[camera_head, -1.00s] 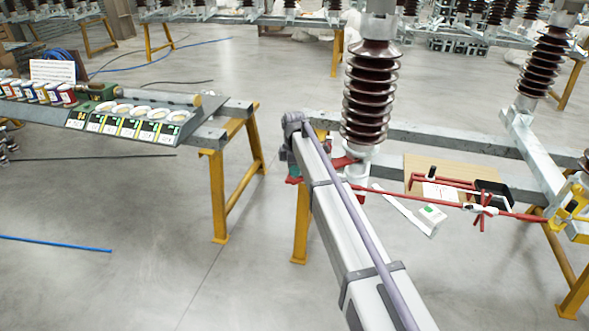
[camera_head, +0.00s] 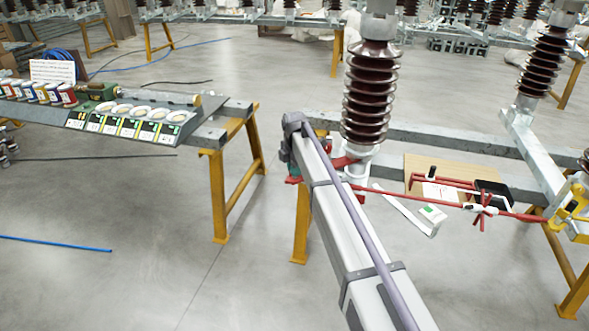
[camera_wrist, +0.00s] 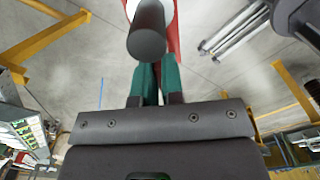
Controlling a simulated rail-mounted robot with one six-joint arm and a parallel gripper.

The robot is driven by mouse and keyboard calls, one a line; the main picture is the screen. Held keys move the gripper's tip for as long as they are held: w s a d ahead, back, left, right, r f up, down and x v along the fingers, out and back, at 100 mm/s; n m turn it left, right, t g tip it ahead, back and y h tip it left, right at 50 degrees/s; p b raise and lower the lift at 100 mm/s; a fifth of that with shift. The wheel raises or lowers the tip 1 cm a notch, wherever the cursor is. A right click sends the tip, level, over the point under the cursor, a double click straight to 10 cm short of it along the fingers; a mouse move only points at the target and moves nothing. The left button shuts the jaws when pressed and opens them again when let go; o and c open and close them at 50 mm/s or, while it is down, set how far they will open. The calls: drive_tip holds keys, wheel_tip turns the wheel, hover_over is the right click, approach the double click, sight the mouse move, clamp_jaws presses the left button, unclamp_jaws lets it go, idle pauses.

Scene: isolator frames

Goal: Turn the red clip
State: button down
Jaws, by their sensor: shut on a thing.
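The red clip (camera_head: 343,162) shows as red parts beside the foot of the brown ribbed insulator (camera_head: 370,95), partly hidden behind my arm. In the wrist view a red part (camera_wrist: 173,32) lies ahead of my gripper, behind a dark grey cylinder that covers much of it. My gripper (camera_wrist: 158,72) has two green fingers close together, shut on the clip. The contact at the fingertips is largely hidden by the cylinder. In the head view my arm hides most of the gripper.
A grey metal frame (camera_head: 440,137) on yellow legs carries the insulators. A red rod (camera_head: 415,199) runs right from near the clip to a yellow fitting (camera_head: 572,212). A bench with jars and labelled displays (camera_head: 130,124) stands left. Open floor lies between.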

drive_tip(key=c, duration=1.2)
unclamp_jaws()
drive_tip(key=shift+c, duration=0.2)
wheel_tip(320, 180, up, 11)
drive_tip(key=p, duration=1.1)
drive_tip(key=shift+f, duration=0.1)
